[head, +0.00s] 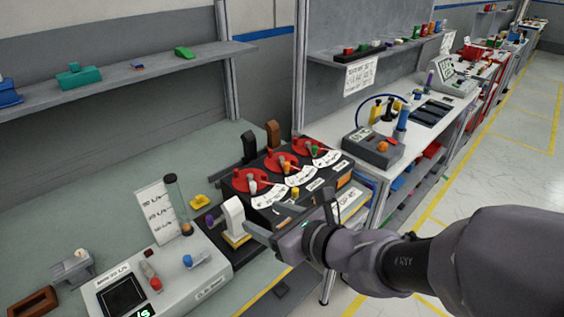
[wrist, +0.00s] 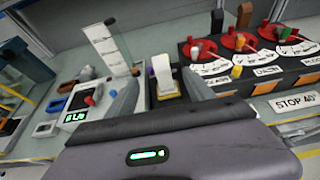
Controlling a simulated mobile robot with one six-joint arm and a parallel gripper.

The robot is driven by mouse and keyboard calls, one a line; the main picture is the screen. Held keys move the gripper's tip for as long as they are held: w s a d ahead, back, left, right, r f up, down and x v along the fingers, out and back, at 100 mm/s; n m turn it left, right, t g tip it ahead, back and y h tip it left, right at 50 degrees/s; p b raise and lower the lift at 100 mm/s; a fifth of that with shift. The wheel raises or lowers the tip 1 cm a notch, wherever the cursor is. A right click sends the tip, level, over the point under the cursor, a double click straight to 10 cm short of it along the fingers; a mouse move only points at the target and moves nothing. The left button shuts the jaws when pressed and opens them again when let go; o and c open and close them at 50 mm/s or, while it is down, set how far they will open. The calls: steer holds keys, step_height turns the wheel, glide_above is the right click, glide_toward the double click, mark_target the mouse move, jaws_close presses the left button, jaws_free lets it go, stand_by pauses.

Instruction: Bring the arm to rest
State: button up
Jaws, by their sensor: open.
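My gripper (head: 262,222) reaches in from the right over the front edge of the dashboard bench. Its two fingers are apart, and they also show in the wrist view (wrist: 160,92). A white upright lever or switch (head: 233,215) on a yellow-edged base stands just beyond the fingertips. In the wrist view the white switch (wrist: 163,72) appears between the fingers, with nothing seen gripped. Whether a finger touches it I cannot tell.
Right of the switch is a black panel with red dials (head: 265,184) and white scales. A shelf (head: 110,84) runs above. The aisle floor (head: 500,165) at right is clear.

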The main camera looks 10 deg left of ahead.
steer(key=shift+d, duration=0.1)
steer(key=s+d+r+n+g+h, duration=0.1)
steer(key=s+d+n+g+h, duration=0.15)
steer(key=s+n, duration=0.55)
steer(key=s+d+r+n+g+h, duration=0.1)
steer(key=s+d+n+g, duration=0.1)
steer(key=s+d+n, duration=0.5)
steer(key=s+d+n+t+h, duration=0.1)
steer(key=d+n+h, duration=0.3)
steer(key=d+n, duration=0.2)
steer(key=shift+d+n+h, duration=0.35)
steer(key=shift+d+n, duration=0.05)
steer(key=shift+d, duration=0.35)
